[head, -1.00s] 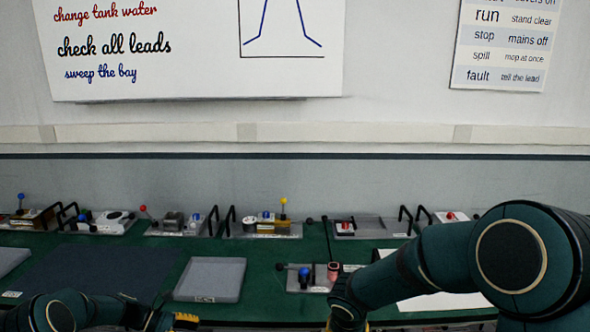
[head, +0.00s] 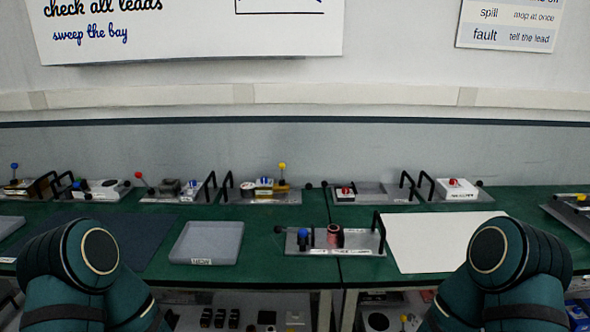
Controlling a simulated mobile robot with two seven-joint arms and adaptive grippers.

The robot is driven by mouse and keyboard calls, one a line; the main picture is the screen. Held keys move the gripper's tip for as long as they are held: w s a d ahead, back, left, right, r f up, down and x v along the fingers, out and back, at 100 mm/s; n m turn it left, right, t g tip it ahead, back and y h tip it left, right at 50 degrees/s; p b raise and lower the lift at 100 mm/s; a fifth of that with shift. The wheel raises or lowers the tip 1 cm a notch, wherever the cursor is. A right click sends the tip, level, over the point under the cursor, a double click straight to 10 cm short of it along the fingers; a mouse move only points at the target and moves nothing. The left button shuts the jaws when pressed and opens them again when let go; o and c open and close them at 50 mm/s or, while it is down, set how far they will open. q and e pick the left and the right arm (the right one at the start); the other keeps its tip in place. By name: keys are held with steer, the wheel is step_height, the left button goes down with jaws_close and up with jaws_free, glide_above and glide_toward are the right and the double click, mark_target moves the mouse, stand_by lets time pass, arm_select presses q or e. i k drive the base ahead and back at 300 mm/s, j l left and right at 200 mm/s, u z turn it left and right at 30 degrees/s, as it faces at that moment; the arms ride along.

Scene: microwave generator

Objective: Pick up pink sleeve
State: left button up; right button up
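The pink sleeve (head: 334,235) is a small dull-pink cylinder. It stands on a grey metal plate (head: 355,242) near the front edge of the green bench, right of a blue-topped part (head: 304,239). Whether it is seated on a post is too small to tell. Neither of my grippers is in view. Only bent links of my two arms show, at the lower left and lower right, well apart from the sleeve.
A black handle (head: 379,232) rises at the plate's right end. An empty grey tray (head: 207,243) lies to the left and a white sheet (head: 443,241) to the right. Several module plates line the back. A shelf with small items shows below the green bench (head: 268,226).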

mark_target(333, 230)
steer(key=i+j, duration=0.1)
steer(key=i, duration=0.2)
steer(key=i+j, duration=0.15)
steer(key=i, duration=0.15)
steer(key=z, duration=0.4)
steer(key=i+j+z, duration=0.1)
steer(key=z, duration=0.3)
steer(key=i+z, duration=0.1)
steer(key=z, duration=0.3)
